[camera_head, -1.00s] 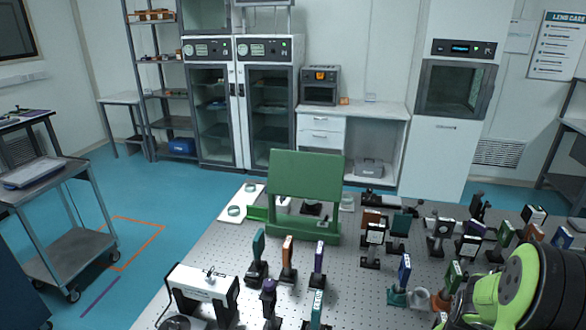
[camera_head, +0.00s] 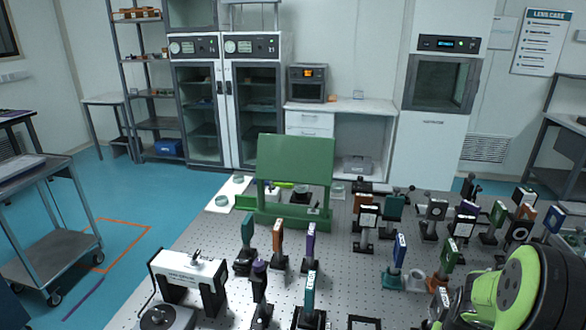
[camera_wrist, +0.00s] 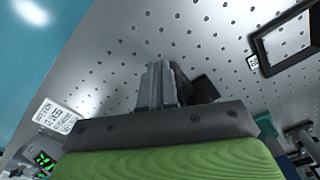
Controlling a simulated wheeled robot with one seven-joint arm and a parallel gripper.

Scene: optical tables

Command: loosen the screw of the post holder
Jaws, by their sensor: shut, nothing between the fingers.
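Several post holders carrying upright coloured plates stand on the perforated optical table (camera_head: 205,238). Among them are a dark green plate (camera_head: 247,230), an orange-brown one (camera_head: 279,236), a purple one (camera_head: 311,240) and a teal one (camera_head: 309,290) near the front. I cannot tell which holder is the task's, and no screw is distinct. My gripper (camera_wrist: 160,76) is shut and empty in the wrist view, its grey fingers together over the table. A dark part (camera_wrist: 203,88) shows just beside the fingers, partly hidden. In the head view only my arm shows at lower right.
A white labelled bridge-shaped device (camera_head: 188,266) stands at the table's front left. A green board on a stand (camera_head: 294,165) rises at the back. More mounts crowd the right side. A black square frame (camera_wrist: 262,50) lies right of my fingers. Bare table shows between the mounts.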

